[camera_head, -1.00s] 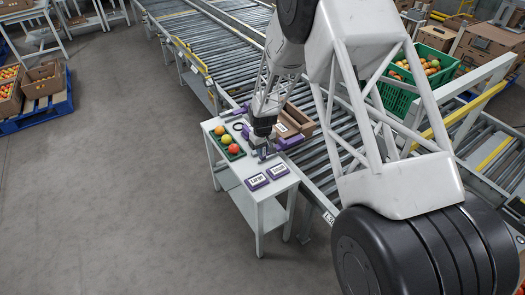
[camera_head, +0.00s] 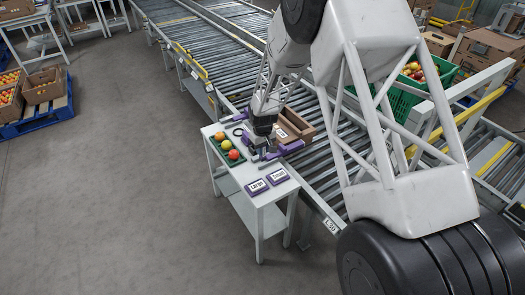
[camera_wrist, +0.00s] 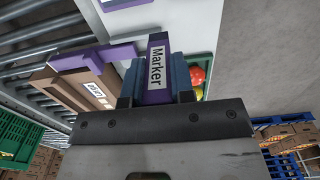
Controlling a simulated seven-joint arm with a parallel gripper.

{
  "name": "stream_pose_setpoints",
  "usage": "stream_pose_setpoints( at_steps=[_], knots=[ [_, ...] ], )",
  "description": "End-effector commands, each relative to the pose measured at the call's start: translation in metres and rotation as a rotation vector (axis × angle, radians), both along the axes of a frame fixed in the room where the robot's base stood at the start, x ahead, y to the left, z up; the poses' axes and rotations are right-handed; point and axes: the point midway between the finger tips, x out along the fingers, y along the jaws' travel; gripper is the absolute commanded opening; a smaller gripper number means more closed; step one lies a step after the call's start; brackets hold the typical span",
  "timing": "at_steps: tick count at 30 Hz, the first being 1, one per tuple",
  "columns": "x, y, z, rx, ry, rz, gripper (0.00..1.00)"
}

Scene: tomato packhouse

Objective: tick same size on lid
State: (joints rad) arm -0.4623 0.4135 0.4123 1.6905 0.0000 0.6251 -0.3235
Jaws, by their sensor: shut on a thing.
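My gripper (camera_head: 260,156) is shut on a purple marker block (camera_wrist: 157,68) with a white "Marker" label, gripped between the fingers in the wrist view. In the head view the gripper is low over the white table (camera_head: 240,188), and the marker is hard to make out. An open cardboard box (camera_head: 295,127) stands just behind the gripper. It shows at left in the wrist view (camera_wrist: 70,90), with a small white label too small to read surely and a purple piece (camera_wrist: 82,58) beside it.
Several tomatoes lie on a green tray (camera_head: 221,152) left of the gripper. The roller conveyor (camera_head: 215,50) runs behind the table. A green crate (camera_head: 400,105) of fruit stands at right. Open floor lies left.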

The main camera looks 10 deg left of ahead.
Motion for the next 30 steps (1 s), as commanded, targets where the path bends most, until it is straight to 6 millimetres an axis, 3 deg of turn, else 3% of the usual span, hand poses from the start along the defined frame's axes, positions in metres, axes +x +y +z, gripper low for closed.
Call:
stream_pose_setpoints(
  at_steps=[17, 23, 30],
  knots=[
    [0.004, 0.001, 0.002, 0.001, -0.002, 0.000, 0.02],
    [0.022, 0.003, 0.002, 0.005, -0.012, 0.000, 0.02],
    [0.061, 0.007, 0.003, 0.013, -0.034, -0.001, 0.02]
  ],
)
